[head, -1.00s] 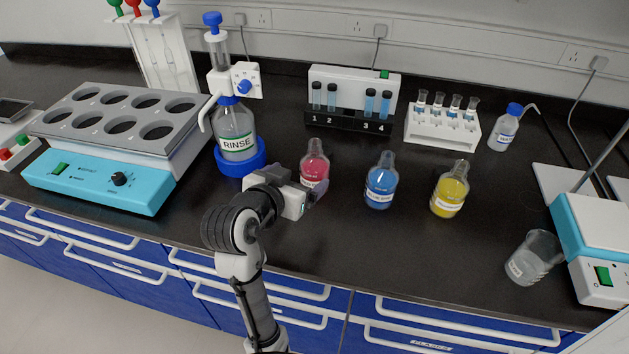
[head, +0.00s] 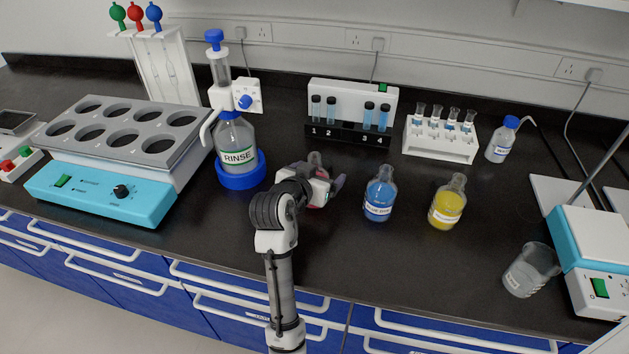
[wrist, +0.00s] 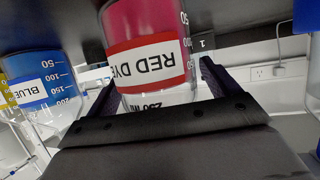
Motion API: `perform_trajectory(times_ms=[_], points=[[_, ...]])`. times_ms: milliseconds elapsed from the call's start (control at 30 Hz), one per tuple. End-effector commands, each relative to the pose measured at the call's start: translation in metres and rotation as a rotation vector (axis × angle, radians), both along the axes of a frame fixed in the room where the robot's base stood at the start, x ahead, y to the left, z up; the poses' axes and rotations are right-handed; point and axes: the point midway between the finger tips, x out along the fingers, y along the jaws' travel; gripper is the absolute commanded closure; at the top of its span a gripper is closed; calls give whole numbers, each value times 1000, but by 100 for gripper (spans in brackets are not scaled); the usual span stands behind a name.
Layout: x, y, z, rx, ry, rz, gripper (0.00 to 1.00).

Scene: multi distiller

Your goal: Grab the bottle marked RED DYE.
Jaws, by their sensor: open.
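The RED DYE bottle (wrist: 145,55) fills the upper middle of the wrist view, its red-bordered label facing the camera and reading upside down. In the head view its glass neck (head: 315,160) shows above my gripper, which hides most of its body. My gripper (head: 325,187) is open, with its dark fingers on either side of the bottle. In the wrist view the gripper (wrist: 160,90) has one finger at each side of the bottle; I cannot tell whether either touches it.
The blue dye bottle (head: 380,195) stands just right of my gripper, and a yellow bottle (head: 447,204) is further right. The RINSE bottle (head: 237,140) in its blue base is close on the left. A tube rack (head: 350,132) stands behind. The counter front is clear.

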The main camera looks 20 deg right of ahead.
Motion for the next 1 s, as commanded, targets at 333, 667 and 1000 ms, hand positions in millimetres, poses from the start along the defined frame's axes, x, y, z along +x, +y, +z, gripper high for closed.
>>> perform_trajectory(times_ms=[333, 667, 1000], points=[[0, 0, 0, 0, 0, 0, 34], [0, 0, 1, -1, -3, 1, 75], [1, 0, 6, -1, -3, 1, 75]])
